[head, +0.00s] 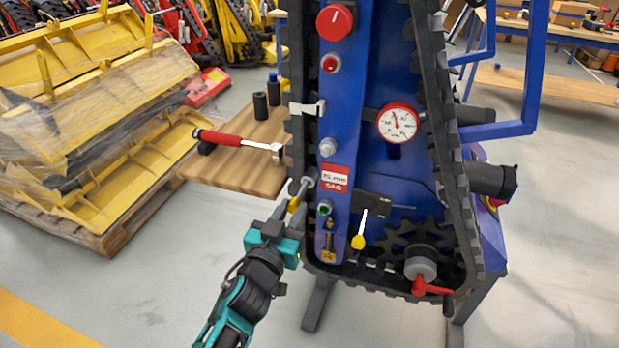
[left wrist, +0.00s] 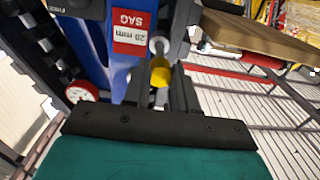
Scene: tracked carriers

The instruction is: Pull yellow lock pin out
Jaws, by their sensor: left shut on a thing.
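The yellow lock pin (head: 293,205) is at the left edge of the blue machine frame (head: 345,120), low down beside the red label (head: 335,178). My left gripper (head: 296,197) has its fingers closed around it. In the left wrist view the yellow part (left wrist: 160,73) sits between the fingers (left wrist: 161,85), with a round grey metal part just beyond it against the frame. I cannot tell how deep the pin sits in the frame. My right gripper does not show.
A red-handled tool (head: 236,140) is left of the track, over a wooden board (head: 240,165). Wrapped yellow parts (head: 90,90) stand at left.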

